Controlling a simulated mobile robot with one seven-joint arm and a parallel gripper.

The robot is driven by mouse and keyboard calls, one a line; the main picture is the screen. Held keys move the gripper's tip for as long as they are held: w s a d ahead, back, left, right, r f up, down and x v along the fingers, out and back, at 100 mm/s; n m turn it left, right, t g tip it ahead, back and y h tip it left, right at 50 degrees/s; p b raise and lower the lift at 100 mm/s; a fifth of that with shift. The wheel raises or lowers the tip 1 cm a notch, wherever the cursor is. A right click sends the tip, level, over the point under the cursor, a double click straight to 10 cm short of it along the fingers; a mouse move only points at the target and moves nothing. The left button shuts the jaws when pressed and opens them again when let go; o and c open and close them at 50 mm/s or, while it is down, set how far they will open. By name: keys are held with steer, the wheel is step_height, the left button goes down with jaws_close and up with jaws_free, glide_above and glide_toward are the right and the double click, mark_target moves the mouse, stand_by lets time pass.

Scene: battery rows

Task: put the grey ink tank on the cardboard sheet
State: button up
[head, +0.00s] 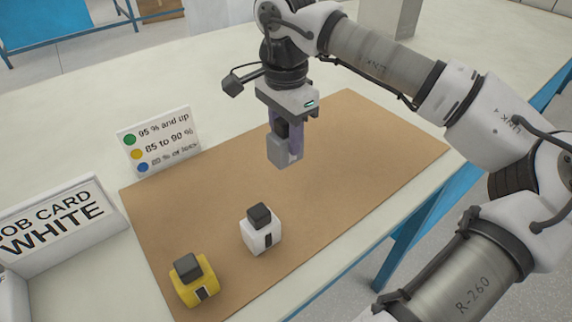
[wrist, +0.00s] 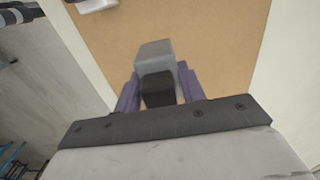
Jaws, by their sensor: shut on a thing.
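My gripper (head: 287,145) is shut on the grey ink tank (head: 280,152), a grey block with a dark cap, and holds it over the cardboard sheet (head: 350,165). In the wrist view the tank (wrist: 154,56) sits between the two purple fingers of my gripper (wrist: 157,88), with the brown sheet (wrist: 215,45) behind it. I cannot tell exactly how far the tank is above the sheet. A white tank (head: 261,232) and a yellow tank (head: 194,282), both with dark caps, stand on the sheet's near left part.
A colour-key sign (head: 158,141) stands at the sheet's left edge. A job card reading WHITE (head: 60,225) stands further left on the pale table (head: 60,130). The right and back parts of the sheet are clear.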

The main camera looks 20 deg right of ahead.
step_height(320, 180, down, 8)
steer(key=shift+f, duration=0.1)
stand_by(0.4)
steer(key=shift+f, duration=0.2)
steer(key=o, duration=1.1)
steer(key=shift+r, duration=0.1)
steer(key=shift+r, duration=0.1)
step_height(320, 180, up, 12)
steer(key=shift+r, duration=0.1)
